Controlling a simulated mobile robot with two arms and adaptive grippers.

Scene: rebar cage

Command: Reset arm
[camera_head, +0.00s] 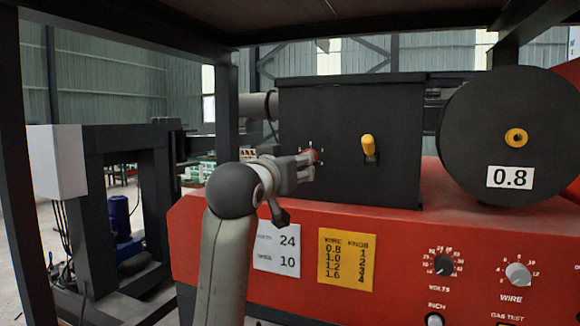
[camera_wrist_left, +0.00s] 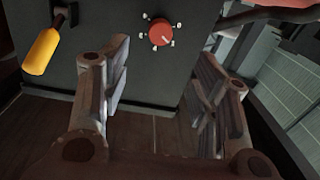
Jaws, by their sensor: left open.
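My left gripper (camera_head: 306,167) is at the left part of the front face of a black box, beside a small red knob (camera_head: 315,155). In the left wrist view the gripper (camera_wrist_left: 160,85) is open, with nothing between its fingers. The red knob (camera_wrist_left: 161,32) shows there beyond the fingertips, with a white pointer line and marks around it. A gap between knob and fingers seems to show, but its size is hard to judge. My left arm (camera_head: 228,240) rises from the bottom of the head view. My right gripper is not in view.
The black box (camera_head: 390,185) carries a yellow lever (camera_head: 368,146) and stands on a red machine (camera_head: 400,245) with dials. A black spool (camera_head: 480,140) marked 0.8 is at right. Dark frame posts (camera_head: 20,150) stand at left, and a dark beam runs overhead.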

